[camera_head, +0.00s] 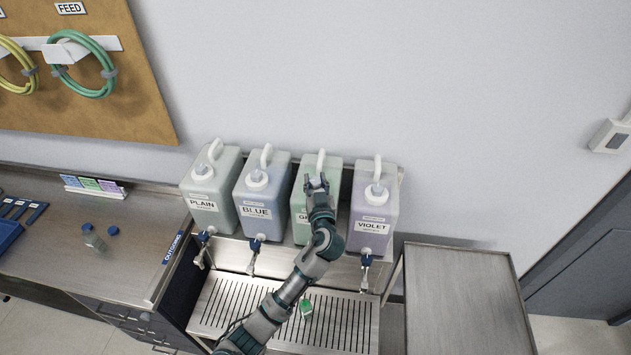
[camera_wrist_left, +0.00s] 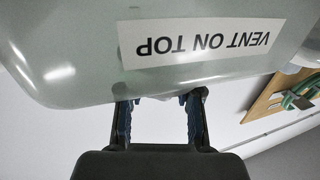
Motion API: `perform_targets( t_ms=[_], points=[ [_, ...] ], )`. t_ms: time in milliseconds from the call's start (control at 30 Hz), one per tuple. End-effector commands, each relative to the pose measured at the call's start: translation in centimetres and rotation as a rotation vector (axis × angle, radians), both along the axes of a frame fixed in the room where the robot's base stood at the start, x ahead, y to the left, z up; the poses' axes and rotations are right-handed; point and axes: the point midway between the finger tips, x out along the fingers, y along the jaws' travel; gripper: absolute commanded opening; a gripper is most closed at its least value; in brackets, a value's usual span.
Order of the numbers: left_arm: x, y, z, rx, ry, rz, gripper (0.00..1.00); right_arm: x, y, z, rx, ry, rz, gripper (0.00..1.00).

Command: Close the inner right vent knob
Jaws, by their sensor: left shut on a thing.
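The third jug from the left, pale green (camera_head: 332,170) with a label starting "GR", is the inner right one. My left gripper (camera_head: 317,182) is at its top, where the vent knob sits, and is shut on that knob. The gripper and arm hide most of the knob, so its turn cannot be read. In the left wrist view the two fingers (camera_wrist_left: 160,120) reach up to the pale jug (camera_wrist_left: 80,70), whose label (camera_wrist_left: 200,40) reads "VENT ON TOP" upside down. A small whitish part shows between the fingertips. My right gripper is not in view.
The plain (camera_head: 222,205), blue (camera_head: 254,220) and violet (camera_head: 384,212) jugs stand alongside, with blue-handled taps below. A slotted drip tray (camera_head: 345,320) lies in front, with a small green item (camera_head: 306,307) by my arm. A bare steel cart (camera_head: 462,300) stands right.

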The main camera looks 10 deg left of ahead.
Motion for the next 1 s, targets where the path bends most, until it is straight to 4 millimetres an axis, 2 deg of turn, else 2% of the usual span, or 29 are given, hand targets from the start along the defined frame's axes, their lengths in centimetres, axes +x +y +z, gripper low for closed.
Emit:
perform_targets(
  t_ms=[433, 1000],
  points=[
    [0.0, 0.2, 0.3, 0.004, -0.003, -0.373, 0.00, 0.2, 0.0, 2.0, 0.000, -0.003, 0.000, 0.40],
    [0.2, 0.4, 0.2, 0.008, -0.001, -0.842, 0.00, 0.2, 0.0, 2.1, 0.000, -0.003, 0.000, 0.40]
  ],
)
